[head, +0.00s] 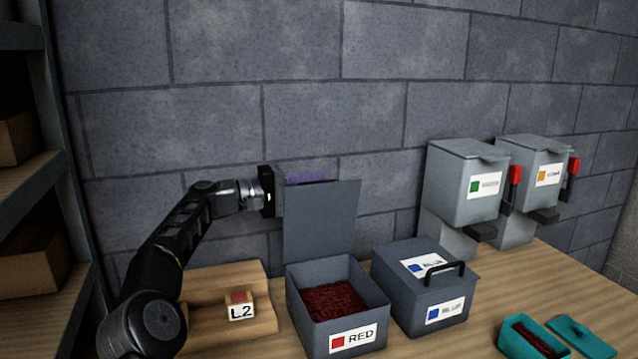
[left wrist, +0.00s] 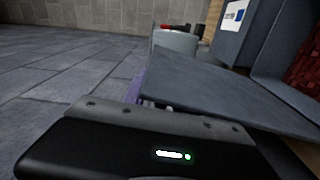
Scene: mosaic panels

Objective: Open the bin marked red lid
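The red bin (head: 344,308) is a grey box with a red square and "RED" on its front label, standing on the wooden bench. Dark red granules (head: 334,299) lie inside it. Its grey lid (head: 320,222) stands upright at the bin's back edge, so the bin is open. My left gripper (head: 303,178) is at the lid's upper left, partly behind it; a purple part shows above the lid's top edge. The lid also shows in the left wrist view (left wrist: 225,95), close to the gripper and hiding most of the fingers. My right gripper is not in view.
The closed blue bin (head: 424,292) with a black handle stands just right. A wooden stepped block (head: 222,283) holds a block marked L2 (head: 240,308) at left. Two wall dispensers (head: 468,185) and a teal tray (head: 530,340) are further right. A shelf stands far left.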

